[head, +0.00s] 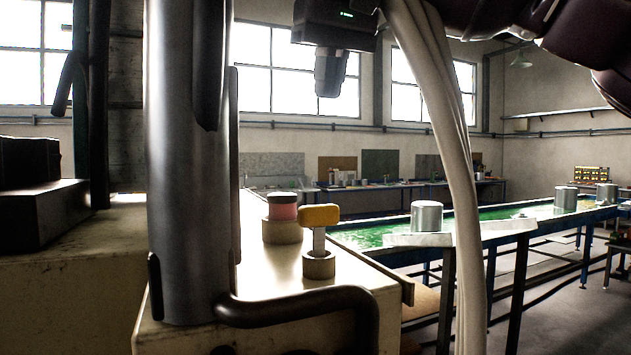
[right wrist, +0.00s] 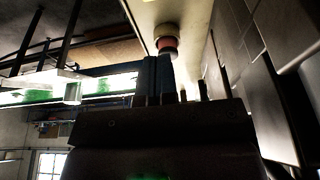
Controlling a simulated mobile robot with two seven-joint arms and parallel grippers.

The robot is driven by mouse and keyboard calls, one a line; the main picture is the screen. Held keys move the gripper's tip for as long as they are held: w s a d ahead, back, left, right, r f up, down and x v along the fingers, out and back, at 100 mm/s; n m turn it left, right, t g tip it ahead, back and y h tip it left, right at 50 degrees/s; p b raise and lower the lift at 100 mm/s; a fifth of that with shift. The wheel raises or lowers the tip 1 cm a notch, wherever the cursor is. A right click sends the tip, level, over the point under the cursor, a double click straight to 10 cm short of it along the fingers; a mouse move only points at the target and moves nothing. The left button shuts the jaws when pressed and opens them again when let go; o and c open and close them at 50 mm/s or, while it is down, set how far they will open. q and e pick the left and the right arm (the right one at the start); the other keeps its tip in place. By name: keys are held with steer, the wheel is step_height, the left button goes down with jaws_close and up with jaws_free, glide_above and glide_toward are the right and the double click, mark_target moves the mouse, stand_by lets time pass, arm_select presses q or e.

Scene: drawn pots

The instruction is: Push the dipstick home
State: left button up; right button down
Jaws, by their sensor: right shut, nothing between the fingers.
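The dipstick (head: 319,216) has a yellow block handle on a short grey stem. It stands upright in a round tan collar (head: 319,265) on the cream machine top, and a length of bare stem shows between handle and collar. My right gripper (head: 328,92) hangs above the dipstick in the head view, well apart from it, fingers pointing down, shut and empty. In the right wrist view its dark fingers (right wrist: 154,78) show together; I cannot make out the yellow handle there. My left gripper is not in view.
A red plug with a dark cap (head: 282,208) sits in another collar left of the dipstick; it also shows in the right wrist view (right wrist: 167,44). A thick grey column (head: 190,180) and black pipe (head: 300,303) stand in front. A green-topped bench (head: 370,236) lies right.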

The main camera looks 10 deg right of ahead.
glide_toward(320, 205)
steer(key=w+f, duration=0.2)
steer(key=f, duration=0.2)
steer(key=shift+w+a+f, duration=0.2)
steer(key=shift+w+f, duration=0.1)
steer(key=shift+w, duration=0.1)
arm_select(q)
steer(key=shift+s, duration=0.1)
arm_select(e)
steer(key=shift+f, duration=0.9)
